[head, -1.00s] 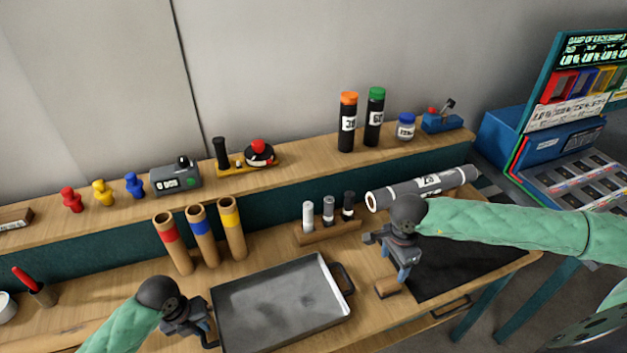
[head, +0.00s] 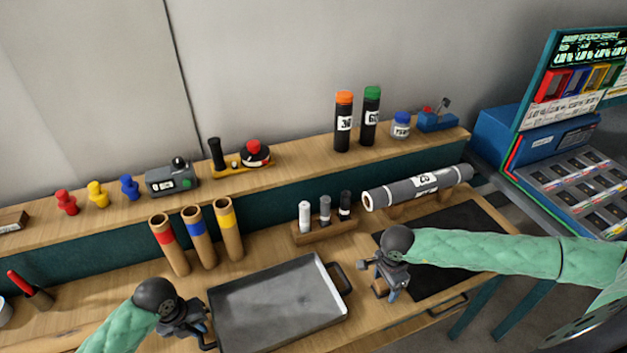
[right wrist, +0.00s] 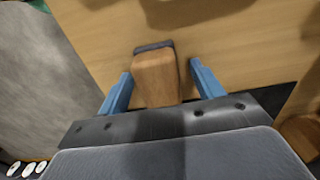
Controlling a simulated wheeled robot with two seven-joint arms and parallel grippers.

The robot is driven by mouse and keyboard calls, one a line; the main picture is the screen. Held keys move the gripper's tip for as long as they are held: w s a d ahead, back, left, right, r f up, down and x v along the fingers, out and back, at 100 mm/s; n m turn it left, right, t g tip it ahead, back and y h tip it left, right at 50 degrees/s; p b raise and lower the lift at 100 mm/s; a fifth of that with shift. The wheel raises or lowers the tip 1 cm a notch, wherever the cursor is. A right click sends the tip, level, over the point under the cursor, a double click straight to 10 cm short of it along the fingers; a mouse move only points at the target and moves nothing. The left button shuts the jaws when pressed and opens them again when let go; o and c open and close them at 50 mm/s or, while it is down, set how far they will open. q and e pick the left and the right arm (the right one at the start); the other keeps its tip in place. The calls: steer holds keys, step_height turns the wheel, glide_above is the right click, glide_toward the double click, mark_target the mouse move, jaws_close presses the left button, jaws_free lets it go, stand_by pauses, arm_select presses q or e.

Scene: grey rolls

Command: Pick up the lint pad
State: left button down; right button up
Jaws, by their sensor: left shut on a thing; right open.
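The lint pad, a wooden block with a dark grey edge, lies on the bench; the right wrist view shows it (right wrist: 156,76) between my right gripper's two blue fingers, with a gap on each side. In the head view the pad (head: 379,286) is mostly hidden below my right gripper (head: 388,290), which is open over it. My left gripper (head: 205,337) is shut on the near left handle of the grey metal tray (head: 232,312). The hand hides most of that handle.
A grey roll (head: 400,194) lies behind a black mat (head: 460,236) at right. A wooden rack (head: 325,230) holds three small cylinders. Three cardboard tubes (head: 199,240) stand behind the tray. A shelf with bottles and tools runs along the back.

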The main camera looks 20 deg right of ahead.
steer(key=c, duration=1.2)
steer(key=shift+r, duration=0.1)
step_height(320, 180, up, 10)
steer(key=shift+f, duration=0.1)
